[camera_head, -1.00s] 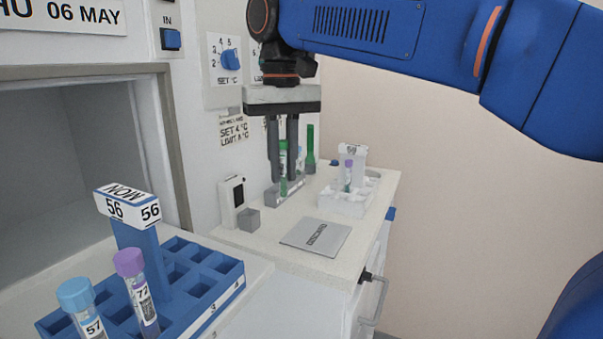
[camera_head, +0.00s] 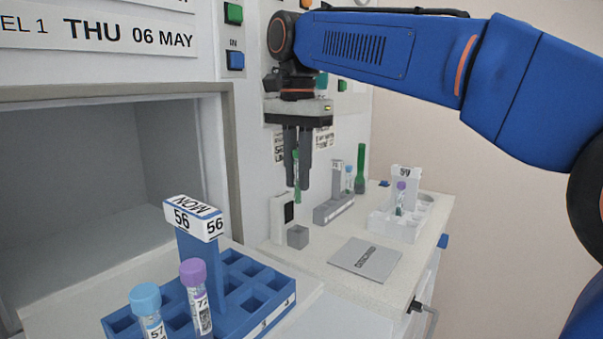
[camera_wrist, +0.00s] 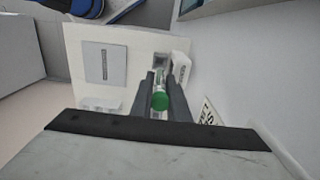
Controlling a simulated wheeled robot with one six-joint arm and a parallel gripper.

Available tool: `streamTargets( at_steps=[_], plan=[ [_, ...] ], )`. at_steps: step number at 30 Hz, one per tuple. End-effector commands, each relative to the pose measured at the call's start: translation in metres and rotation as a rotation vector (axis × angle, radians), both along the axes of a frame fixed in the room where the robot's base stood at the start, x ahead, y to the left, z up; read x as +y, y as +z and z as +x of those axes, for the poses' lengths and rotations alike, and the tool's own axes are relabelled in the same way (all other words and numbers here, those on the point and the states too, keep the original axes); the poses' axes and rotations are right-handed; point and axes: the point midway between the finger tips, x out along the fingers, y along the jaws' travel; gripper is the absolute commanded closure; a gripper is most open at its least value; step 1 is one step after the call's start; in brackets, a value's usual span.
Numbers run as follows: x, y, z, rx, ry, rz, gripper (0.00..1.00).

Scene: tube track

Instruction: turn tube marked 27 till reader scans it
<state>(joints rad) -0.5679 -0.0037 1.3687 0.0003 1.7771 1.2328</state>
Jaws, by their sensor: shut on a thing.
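My gripper (camera_head: 298,187) points straight down and is shut on a green-capped tube (camera_head: 297,196). The tube hangs upright between the fingers, above the counter. Its green cap (camera_wrist: 159,102) shows between the fingers in the wrist view. No number can be read on it. The reader looks to be the small white box with a dark window (camera_head: 277,220), on the counter against the wall. It stands just below and left of the gripper. A small grey block (camera_head: 297,236) sits in front of it.
A grey rack (camera_head: 326,213) with a teal-capped tube (camera_head: 349,178) stands behind the gripper. A white rack (camera_head: 395,228) with a purple-capped tube is right of it. A flat grey mat (camera_head: 366,260) lies in front. A blue rack (camera_head: 270,316) with capped tubes is nearest.

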Motion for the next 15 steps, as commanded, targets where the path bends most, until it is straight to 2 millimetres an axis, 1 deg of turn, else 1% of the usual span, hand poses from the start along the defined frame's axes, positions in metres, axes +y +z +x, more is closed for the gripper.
streamTargets(
  at_steps=[15],
  plan=[
    [0.000, -0.036, 0.000, 0.001, 0.002, -0.001, 1.00]
  ],
)
